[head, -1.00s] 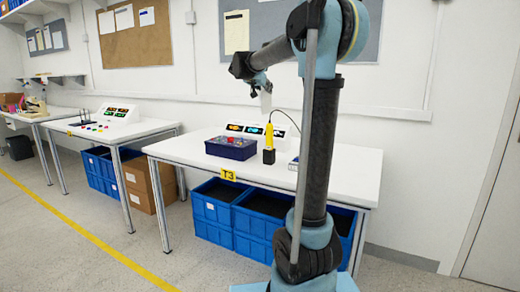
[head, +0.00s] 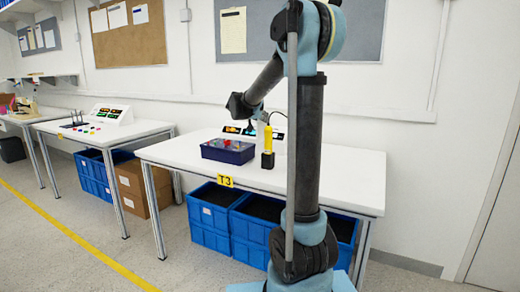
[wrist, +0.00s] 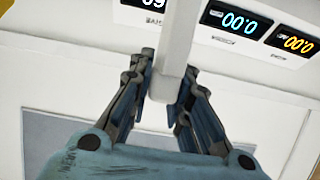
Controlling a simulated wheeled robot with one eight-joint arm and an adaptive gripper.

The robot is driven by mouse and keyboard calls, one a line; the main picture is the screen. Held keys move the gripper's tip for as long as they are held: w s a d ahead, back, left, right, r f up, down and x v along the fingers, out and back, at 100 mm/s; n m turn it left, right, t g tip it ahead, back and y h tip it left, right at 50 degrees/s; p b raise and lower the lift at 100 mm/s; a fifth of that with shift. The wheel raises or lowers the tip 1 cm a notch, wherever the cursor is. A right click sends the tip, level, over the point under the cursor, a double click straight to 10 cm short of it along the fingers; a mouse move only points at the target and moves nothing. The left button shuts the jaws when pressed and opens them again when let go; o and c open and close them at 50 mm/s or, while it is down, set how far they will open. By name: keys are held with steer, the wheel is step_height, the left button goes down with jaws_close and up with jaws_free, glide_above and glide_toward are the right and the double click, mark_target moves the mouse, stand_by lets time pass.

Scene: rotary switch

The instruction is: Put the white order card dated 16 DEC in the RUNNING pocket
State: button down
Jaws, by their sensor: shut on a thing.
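In the head view my gripper (head: 256,113) hangs over the back of the T3 table, in front of the white display console (head: 233,129). The card cannot be made out there. I cannot pick out a pocket marked RUNNING in either view.
A dark blue box with coloured knobs (head: 228,151) and a yellow tool in a black stand (head: 268,146) stand on the white table (head: 330,185), close to the gripper. In the wrist view, lit displays (wrist: 237,21) show at the top. The table's right side looks clear.

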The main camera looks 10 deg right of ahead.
mark_target(262, 135)
step_height(262, 135, down, 9)
steer(key=shift+f, duration=0.1)
stand_by(0.5)
steer(key=c, duration=1.5)
jaws_free()
